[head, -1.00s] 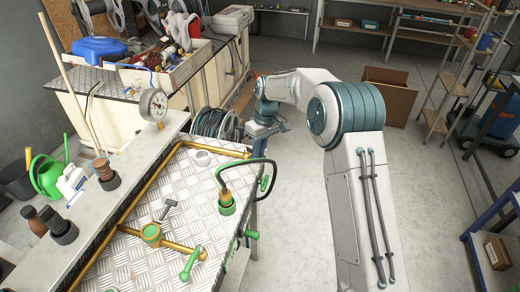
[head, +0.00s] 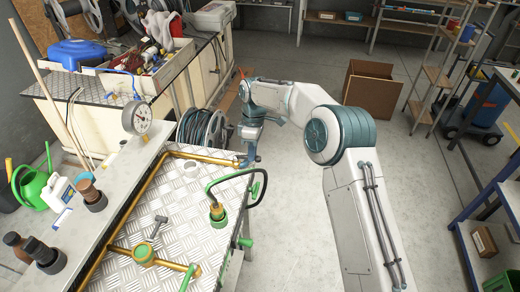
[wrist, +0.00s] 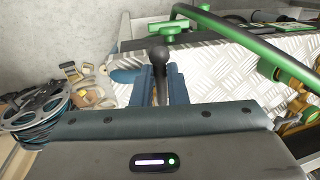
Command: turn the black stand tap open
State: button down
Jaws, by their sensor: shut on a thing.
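My gripper (wrist: 158,85) is shut on a black ball-ended lever (wrist: 158,58), which I take to be the black stand tap's handle. The lever stands up between the blue fingers in the wrist view. In the head view my gripper (head: 248,160) is low at the far right corner of the checker-plate bench (head: 215,172), where the brass pipe (head: 205,157) ends. There the tap is hidden behind the gripper, and its body cannot be made out in either view.
A small grey T-handle (head: 158,224) and a green lever (head: 188,275) stand on the bench. A hose reel (head: 200,130) is behind.

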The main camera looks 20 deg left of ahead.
jog(key=shift+d, duration=0.1)
jog(key=c, duration=1.4)
grip_release()
jog(key=shift+w, duration=0.1)
jog(key=shift+c, duration=0.2)
jog(key=shift+r, duration=0.1)
notch_tip(320, 180, up, 13)
jog(key=w, duration=0.2)
jog(key=shift+w+a+r, duration=0.15)
jog(key=shift+w+a, duration=0.1)
jog(key=shift+w, duration=0.05)
